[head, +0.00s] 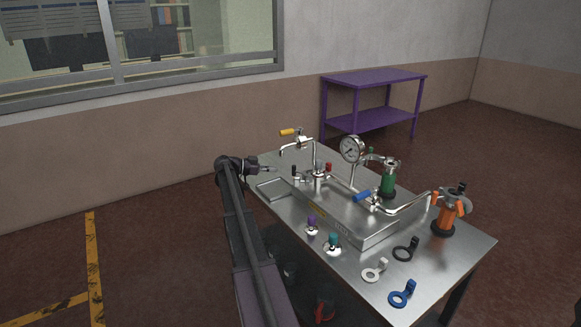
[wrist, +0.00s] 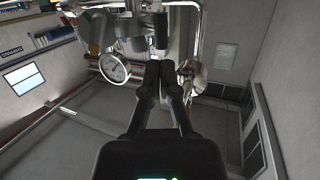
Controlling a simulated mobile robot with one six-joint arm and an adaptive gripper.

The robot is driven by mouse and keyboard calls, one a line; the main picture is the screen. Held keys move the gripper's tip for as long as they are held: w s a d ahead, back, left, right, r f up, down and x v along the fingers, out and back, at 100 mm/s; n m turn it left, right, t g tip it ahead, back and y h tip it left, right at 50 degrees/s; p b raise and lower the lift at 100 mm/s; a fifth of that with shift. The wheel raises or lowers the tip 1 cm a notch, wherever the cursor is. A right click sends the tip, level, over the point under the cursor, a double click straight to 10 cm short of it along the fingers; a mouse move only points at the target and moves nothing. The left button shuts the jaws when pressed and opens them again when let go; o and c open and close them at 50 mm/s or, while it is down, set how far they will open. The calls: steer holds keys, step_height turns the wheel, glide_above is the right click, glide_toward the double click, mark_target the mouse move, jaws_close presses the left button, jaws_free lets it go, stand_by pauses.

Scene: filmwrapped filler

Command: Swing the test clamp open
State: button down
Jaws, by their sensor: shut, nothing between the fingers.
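My gripper (head: 270,169) is at the far left part of the steel table, beside a bent pipe with a yellow handle (head: 288,132). In the wrist view my gripper (wrist: 164,65) is shut and empty, its fingers together just below bright metal fittings. Clamp-like fittings sit on top of a green body (head: 388,186) and an orange body (head: 446,216). A small fixture with dark and red knobs (head: 319,177) stands near my gripper. I cannot tell which of these is the test clamp, or whether it is open.
White (head: 374,270), black (head: 405,250) and blue (head: 402,295) rings lie near the front. A purple shelf (head: 373,78) stands behind.

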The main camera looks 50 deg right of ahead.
steer(key=s+a+r+t+y+p, duration=0.1)
steer(key=s+r+t+y+p, duration=0.3)
steer(key=s+r+t+p, duration=0.3)
steer(key=t+p, duration=0.4)
steer(key=p, duration=0.6)
steer(key=shift+s+a+y, duration=0.4)
steer(key=b+x, duration=0.8)
steer(key=x, duration=0.2)
stand_by(0.5)
